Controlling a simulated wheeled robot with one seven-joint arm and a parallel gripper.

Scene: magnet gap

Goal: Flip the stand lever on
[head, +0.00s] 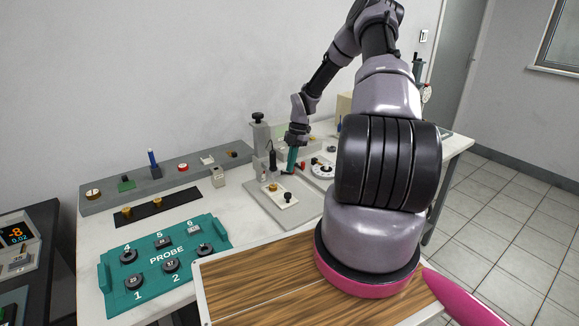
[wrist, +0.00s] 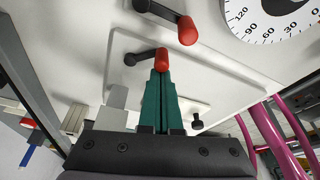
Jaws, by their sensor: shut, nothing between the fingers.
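Two black levers with red knobs show in the wrist view. The nearer lever (wrist: 162,58) sits on a pale plate, its black arm running left to a round pivot. The other lever (wrist: 187,31) lies above it in the picture, beside the dial. My gripper (wrist: 160,74) is shut and empty, its green fingertips right at the nearer red knob; I cannot tell whether they touch it. In the head view my gripper (head: 291,169) points down over the grey bench fixture, and the levers are small and partly hidden there. I cannot tell which lever belongs to the stand.
A pale plate with a black knob (head: 287,196) lies in front. A teal PROBE panel (head: 165,262) and a grey rail of small parts (head: 165,180) are at left.

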